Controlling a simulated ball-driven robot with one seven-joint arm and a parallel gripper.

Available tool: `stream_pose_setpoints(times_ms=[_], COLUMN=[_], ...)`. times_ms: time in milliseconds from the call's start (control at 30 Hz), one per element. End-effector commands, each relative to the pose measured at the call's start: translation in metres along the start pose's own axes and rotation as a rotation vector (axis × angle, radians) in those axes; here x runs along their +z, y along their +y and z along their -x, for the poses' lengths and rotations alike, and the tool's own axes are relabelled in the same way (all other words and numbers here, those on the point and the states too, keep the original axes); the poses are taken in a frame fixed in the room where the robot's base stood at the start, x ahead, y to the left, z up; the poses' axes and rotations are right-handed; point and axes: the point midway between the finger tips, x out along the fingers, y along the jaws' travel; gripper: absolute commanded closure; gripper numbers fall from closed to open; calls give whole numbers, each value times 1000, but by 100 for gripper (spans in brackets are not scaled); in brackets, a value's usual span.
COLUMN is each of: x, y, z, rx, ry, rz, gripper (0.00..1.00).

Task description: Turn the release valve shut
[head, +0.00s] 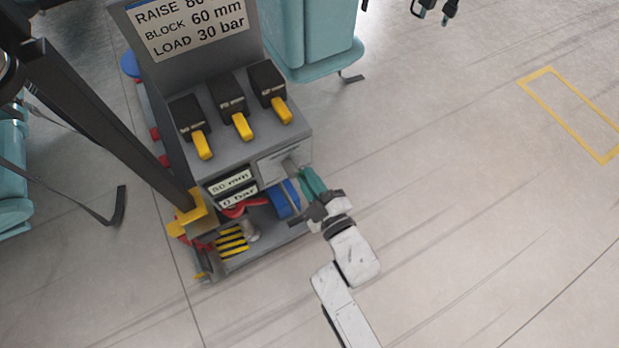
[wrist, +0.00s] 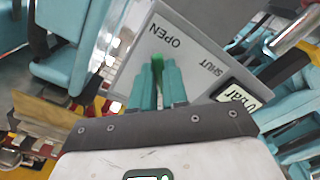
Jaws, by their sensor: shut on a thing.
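The release valve's plate (wrist: 195,52), grey and marked OPEN and SHUT, fills the middle of the wrist view. In the head view the plate (head: 283,160) is on the lower right of the grey console. My gripper (wrist: 158,78) is shut on the green valve handle (wrist: 157,66), which shows as a small piece between its teal fingers. The handle lies nearer the OPEN word than the SHUT word. In the head view my gripper (head: 311,183) is at the console's right side, and its fingers hide the handle.
The grey console (head: 218,154) carries several black blocks with yellow levers (head: 241,127) above the valve. Readouts (head: 230,185) show 50 mm and 0 bar. A blue block (head: 285,199) is beside my fingers. Teal seats (head: 312,38) stand behind. The floor at right is clear.

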Motion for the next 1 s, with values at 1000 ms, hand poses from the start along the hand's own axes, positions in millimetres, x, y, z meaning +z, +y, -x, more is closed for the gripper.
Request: stream_pose_setpoints(times_ms=[1000], x=[-14], y=[-31], z=[0], rx=[-2], ry=[0], rz=[-838], gripper=[100])
